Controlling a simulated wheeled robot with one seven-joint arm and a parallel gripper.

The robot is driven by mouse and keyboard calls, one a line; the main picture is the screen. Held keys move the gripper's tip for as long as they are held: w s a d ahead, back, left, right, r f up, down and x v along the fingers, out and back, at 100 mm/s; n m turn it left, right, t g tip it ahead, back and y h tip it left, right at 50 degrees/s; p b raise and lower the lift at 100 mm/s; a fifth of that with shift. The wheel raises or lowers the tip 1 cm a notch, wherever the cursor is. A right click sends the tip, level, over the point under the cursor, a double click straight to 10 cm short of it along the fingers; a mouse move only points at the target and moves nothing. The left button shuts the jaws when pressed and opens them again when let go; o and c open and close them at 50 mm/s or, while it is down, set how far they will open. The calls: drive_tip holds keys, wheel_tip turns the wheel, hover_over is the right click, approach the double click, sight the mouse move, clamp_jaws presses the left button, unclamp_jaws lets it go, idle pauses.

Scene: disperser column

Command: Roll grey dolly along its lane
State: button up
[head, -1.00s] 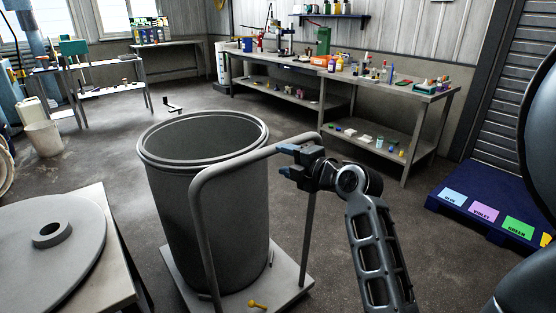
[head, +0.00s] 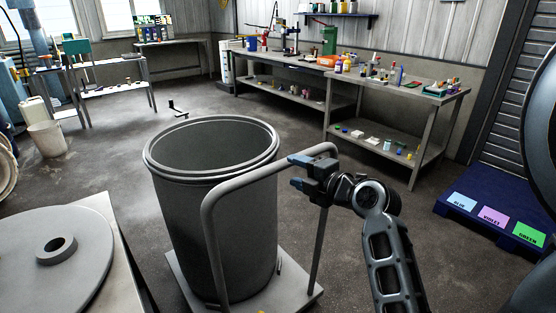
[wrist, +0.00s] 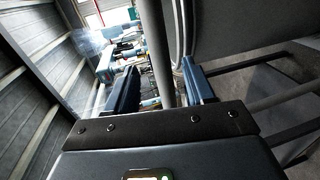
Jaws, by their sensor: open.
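The grey dolly (head: 300,297) stands on the floor in the lower middle of the head view. Its tubular push handle (head: 240,182) rises as a hoop in front of a large dark grey drum (head: 215,225), which stands open-topped on its deck. My gripper (head: 298,172) is at the right part of the handle's top bar, with its jaws apart. In the wrist view a grey bar (wrist: 158,45) runs between the two open fingers (wrist: 160,88), with a gap visible on the left side. Contact with the bar cannot be told.
A table with a round grey lid (head: 55,270) is close at the left. A dark blue pallet (head: 450,205) with blue, violet and green labels lies at the right. A long workbench (head: 440,97) lines the back. Bare floor (head: 350,215) lies between the dolly and bench.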

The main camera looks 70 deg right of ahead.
sight(285, 167)
drive_tip(key=p+x, duration=0.1)
drive_tip(key=x, duration=0.6)
drive_tip(key=shift+a, duration=0.1)
drive_tip(key=shift+c, duration=0.2)
clamp_jaws()
idle(0.4)
